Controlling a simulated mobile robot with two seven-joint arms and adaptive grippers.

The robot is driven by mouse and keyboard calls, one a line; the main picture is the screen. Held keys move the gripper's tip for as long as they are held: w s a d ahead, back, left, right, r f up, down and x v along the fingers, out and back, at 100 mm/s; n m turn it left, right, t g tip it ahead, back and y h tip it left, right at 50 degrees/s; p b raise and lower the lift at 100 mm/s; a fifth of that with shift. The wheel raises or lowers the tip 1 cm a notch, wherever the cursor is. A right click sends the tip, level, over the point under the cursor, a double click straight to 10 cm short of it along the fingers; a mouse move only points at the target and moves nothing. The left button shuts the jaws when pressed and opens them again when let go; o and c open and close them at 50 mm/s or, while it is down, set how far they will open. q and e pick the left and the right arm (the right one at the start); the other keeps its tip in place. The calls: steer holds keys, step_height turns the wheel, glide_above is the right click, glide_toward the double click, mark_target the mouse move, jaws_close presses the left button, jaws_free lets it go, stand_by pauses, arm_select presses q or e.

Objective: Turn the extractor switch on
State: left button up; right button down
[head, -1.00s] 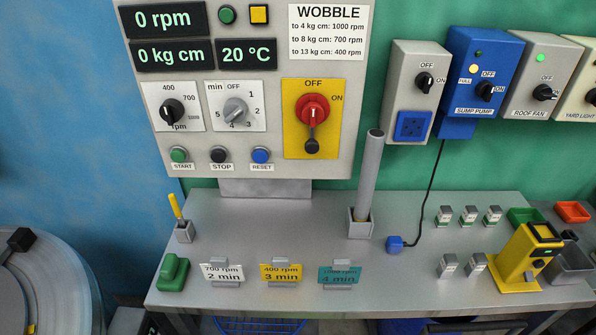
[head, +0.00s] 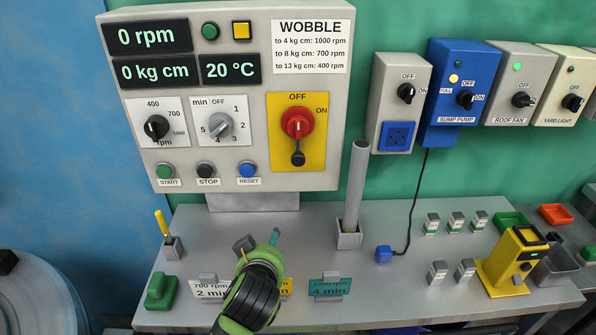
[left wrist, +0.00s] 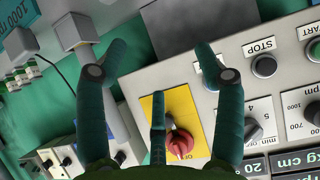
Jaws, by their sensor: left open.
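No label in view reads "extractor". A red rotary knob (head: 298,122) sits on a yellow plate (head: 283,150) marked OFF at the top and ON at the upper right, on the grey control panel. Its black-tipped lever (head: 298,158) hangs straight down. My left gripper (head: 268,240) is open and empty over the bench, below and slightly left of that lever and apart from it. In the left wrist view, my left gripper's spread fingers (left wrist: 162,50) frame the yellow plate, with the red knob (left wrist: 180,145) beside the middle finger, which may hide part of the lever. My right gripper is not in view.
Grey switch boxes (head: 398,100) and a blue sump pump box (head: 460,95) hang to the right. A grey upright tube (head: 356,185) stands on the bench (head: 400,210). My left arm partly covers the yellow card. START, STOP and RESET buttons (head: 207,170) line the panel's lower edge.

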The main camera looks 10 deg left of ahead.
arm_select(q)
steer(key=w+d+r+n+t, duration=0.2)
steer(key=w+d+r+t, duration=0.15)
steer(key=w+r, duration=0.55)
steer(key=t+y, duration=0.2)
steer(key=t, duration=0.1)
glide_toward(298, 131)
steer(key=d+x, duration=0.1)
steer(key=x, duration=0.3)
steer(key=shift+n+h, duration=0.3)
steer(key=w+p, duration=0.1)
steer(key=w+a+p, duration=0.1)
steer(key=w, duration=0.1)
steer(key=w+a+p, duration=0.1)
steer(key=shift+w+r, duration=0.1)
steer(key=shift+w, duration=0.1)
steer(key=shift+w+a, duration=0.1)
steer(key=shift+w, duration=0.45)
steer(key=c, duration=1.2)
